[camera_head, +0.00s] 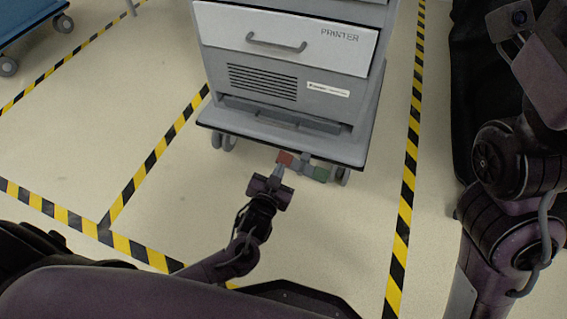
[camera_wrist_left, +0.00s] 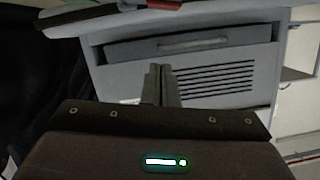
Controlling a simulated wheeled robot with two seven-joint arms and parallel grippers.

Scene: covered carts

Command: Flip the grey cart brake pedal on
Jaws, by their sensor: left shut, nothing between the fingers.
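The grey cart (camera_head: 290,85) stands ahead of me, with a drawer marked PRINTER and a vented lower panel. At its bottom front edge sits a red pedal (camera_head: 286,158), with a green pedal (camera_head: 321,173) to its right and a grey part between them. My left gripper (camera_head: 279,171) is shut and empty, its fingertips just below or at the red pedal; I cannot tell whether they touch. In the left wrist view the shut fingers (camera_wrist_left: 160,84) show before the cart's vented panel (camera_wrist_left: 215,78), and a red part (camera_wrist_left: 165,4) shows at the top edge. My right gripper is out of view.
Yellow-black floor tape (camera_head: 408,180) runs along the cart's right side, with more tape (camera_head: 150,160) on the left. A blue cart (camera_head: 25,20) stands at the far left. The cart's casters (camera_head: 226,141) are close to the pedals. The floor left of my gripper is clear.

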